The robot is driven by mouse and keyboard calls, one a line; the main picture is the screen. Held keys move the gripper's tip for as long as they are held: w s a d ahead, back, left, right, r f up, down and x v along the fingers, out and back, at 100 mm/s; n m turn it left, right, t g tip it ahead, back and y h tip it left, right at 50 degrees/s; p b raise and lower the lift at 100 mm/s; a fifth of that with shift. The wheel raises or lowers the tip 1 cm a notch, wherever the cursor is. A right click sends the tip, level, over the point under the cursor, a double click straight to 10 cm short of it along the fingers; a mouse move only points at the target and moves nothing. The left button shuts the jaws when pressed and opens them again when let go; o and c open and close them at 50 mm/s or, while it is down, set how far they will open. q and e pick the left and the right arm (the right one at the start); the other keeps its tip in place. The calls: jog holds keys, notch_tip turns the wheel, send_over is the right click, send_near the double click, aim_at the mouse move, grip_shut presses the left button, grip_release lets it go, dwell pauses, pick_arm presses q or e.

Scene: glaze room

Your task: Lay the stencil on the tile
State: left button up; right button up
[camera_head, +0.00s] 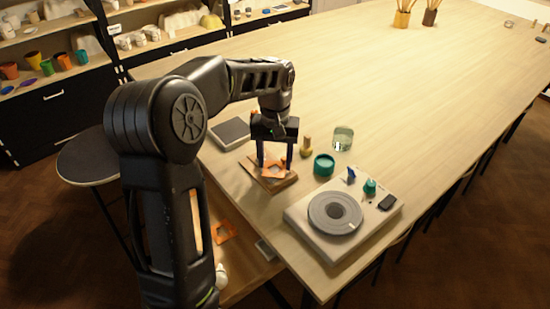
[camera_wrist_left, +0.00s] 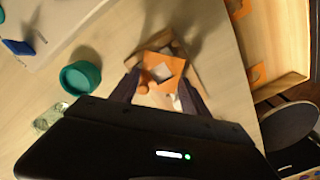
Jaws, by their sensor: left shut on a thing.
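My left gripper (camera_head: 275,160) points down over the tabletop and is shut on the orange stencil. The stencil (camera_head: 274,172) is a thin sheet with a square cut-out; it also shows between the fingers in the left wrist view (camera_wrist_left: 174,67). Under it is a brown, wooden-looking base (camera_head: 284,184), whose edge shows past the stencil in the left wrist view (camera_wrist_left: 185,46). A paler surface, perhaps the tile, shows there beside the stencil, mostly hidden. I cannot tell whether the stencil touches what is below. My right gripper is not in view.
A teal jar (camera_head: 324,165), a glass jar (camera_head: 343,138) and a small yellowish wooden piece (camera_head: 306,147) stand close right of the gripper. A banding wheel unit (camera_head: 335,213) stands at the near edge. A grey slab (camera_head: 230,133) lies behind. The far table is mostly clear.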

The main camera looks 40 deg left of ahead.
pick_arm(q)
jog(key=shift+f, duration=0.2)
jog(key=o, duration=1.3)
jog(key=shift+r, duration=0.4)
notch_tip(320, 180, up, 12)
jog(key=shift+f+p, duration=0.2)
jog(key=shift+p, duration=1.05)
